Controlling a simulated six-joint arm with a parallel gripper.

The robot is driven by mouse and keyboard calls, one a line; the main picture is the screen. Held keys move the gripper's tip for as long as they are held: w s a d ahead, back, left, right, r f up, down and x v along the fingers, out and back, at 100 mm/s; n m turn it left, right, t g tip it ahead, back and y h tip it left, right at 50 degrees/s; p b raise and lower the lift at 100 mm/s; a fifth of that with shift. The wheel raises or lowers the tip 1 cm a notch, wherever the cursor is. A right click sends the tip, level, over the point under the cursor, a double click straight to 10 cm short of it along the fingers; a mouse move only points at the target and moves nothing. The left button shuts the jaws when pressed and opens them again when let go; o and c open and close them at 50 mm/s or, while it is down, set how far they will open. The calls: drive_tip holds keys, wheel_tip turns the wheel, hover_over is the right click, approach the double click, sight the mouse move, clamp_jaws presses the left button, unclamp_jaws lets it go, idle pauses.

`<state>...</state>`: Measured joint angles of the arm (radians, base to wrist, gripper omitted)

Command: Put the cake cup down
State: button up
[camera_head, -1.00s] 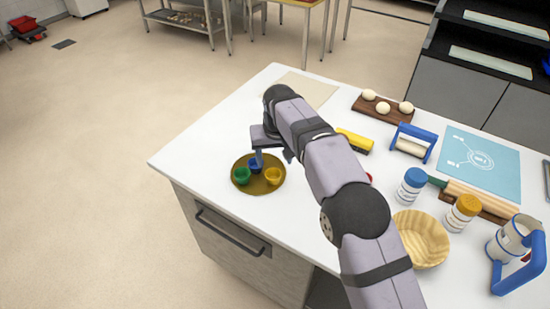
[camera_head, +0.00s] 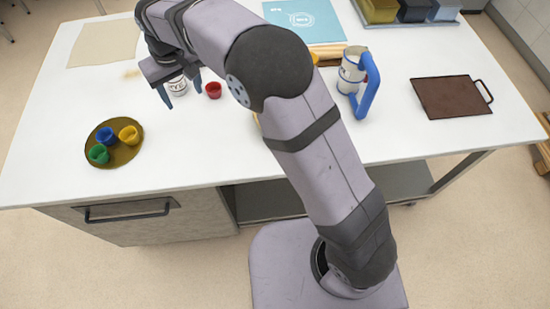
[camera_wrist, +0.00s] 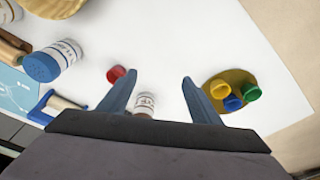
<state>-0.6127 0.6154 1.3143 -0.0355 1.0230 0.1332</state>
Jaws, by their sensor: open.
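A round golden tray (camera_head: 128,154) lies on the left part of the white table. Blue (camera_head: 106,136), green (camera_head: 98,154) and yellow (camera_head: 128,135) cake cups stand on it. A red cup (camera_head: 213,90) stands alone on the table. My gripper (camera_head: 183,92) is open, with nothing held, above the table to the upper right of the tray and close to the red cup. In the wrist view the tray (camera_wrist: 237,78) is right of the fingers. The red cup (camera_wrist: 115,74) is just left of them.
A white jar (camera_wrist: 144,104) shows between my fingers in the wrist view. A blue-handled jug (camera_head: 352,72), a rolling pin (camera_head: 327,53) and a brown board (camera_head: 450,98) lie farther right. A blue-lidded jar (camera_wrist: 53,62) shows too. The table's front left is clear.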

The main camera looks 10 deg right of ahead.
drive_tip(key=s+d+f+m, duration=0.1)
drive_tip(key=s+d, duration=0.3)
drive_tip(key=d, duration=0.5)
drive_tip(key=s+d+f+m+g+h, duration=0.1)
drive_tip(key=s+d+m, duration=0.1)
drive_tip(key=s+d, duration=0.45)
drive_tip(key=s+d+f+m, duration=0.1)
drive_tip(key=s+d, duration=0.2)
drive_tip(key=d, duration=0.7)
drive_tip(key=s+d+f+m+g, duration=0.1)
drive_tip(key=s+d+f, duration=0.2)
drive_tip(key=s, duration=0.6)
drive_tip(key=shift+s+d+m, duration=0.2)
drive_tip(key=shift+d+m, duration=0.1)
drive_tip(key=shift+d, duration=0.8)
drive_tip(key=shift+r, duration=0.1)
